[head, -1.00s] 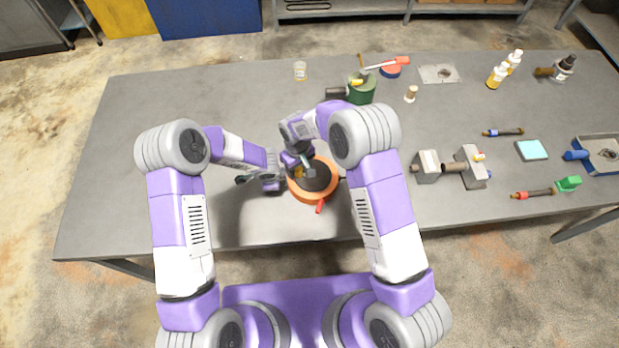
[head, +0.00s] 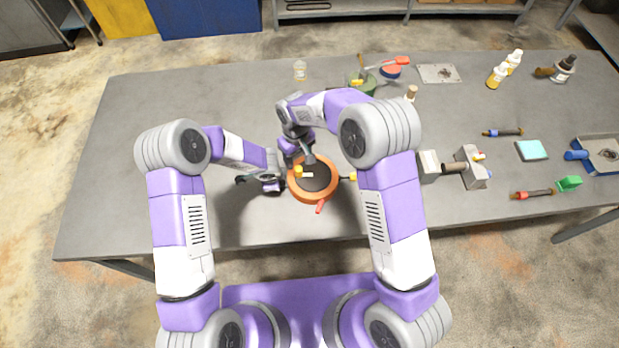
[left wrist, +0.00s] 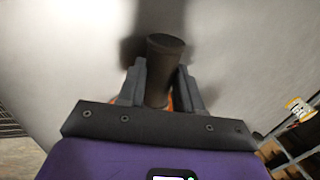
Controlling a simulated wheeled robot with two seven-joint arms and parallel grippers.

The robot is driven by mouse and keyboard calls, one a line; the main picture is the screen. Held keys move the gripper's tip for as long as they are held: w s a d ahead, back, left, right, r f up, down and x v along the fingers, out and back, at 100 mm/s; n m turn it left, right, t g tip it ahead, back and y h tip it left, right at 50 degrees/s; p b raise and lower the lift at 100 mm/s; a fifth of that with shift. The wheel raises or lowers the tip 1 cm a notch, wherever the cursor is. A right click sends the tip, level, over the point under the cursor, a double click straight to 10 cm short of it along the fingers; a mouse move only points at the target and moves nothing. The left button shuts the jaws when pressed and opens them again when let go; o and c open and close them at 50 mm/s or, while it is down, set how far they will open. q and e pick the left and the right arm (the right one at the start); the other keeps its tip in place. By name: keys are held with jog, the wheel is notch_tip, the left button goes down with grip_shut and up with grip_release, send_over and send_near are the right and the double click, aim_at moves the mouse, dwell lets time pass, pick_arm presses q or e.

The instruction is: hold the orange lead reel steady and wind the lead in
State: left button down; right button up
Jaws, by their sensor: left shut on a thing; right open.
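The orange lead reel (head: 306,196) lies on the grey table in front of me, with a dark round top. A yellow knob (head: 303,172) shows on its top, a red piece (head: 320,207) at its near edge, and a yellow-tipped end (head: 350,177) at its right. My left gripper (head: 280,182) is at the reel's left side. In the left wrist view its fingers (left wrist: 160,80) are shut on a dark cylindrical handle (left wrist: 162,65), with orange behind. My right gripper (head: 307,158) is open over the reel's far part, close to the knob; whether it touches is unclear.
Behind stand a green container (head: 363,84) and a red-handled tool (head: 395,62), partly hidden by my right arm. A grey block assembly (head: 470,167) is to the right, with a blue tray (head: 600,153) beyond. The table's left part is clear.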

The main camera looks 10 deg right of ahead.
pick_arm(q)
jog(key=shift+d, duration=0.1)
jog(key=c, duration=0.7)
grip_release()
jog(key=shift+r, duration=0.1)
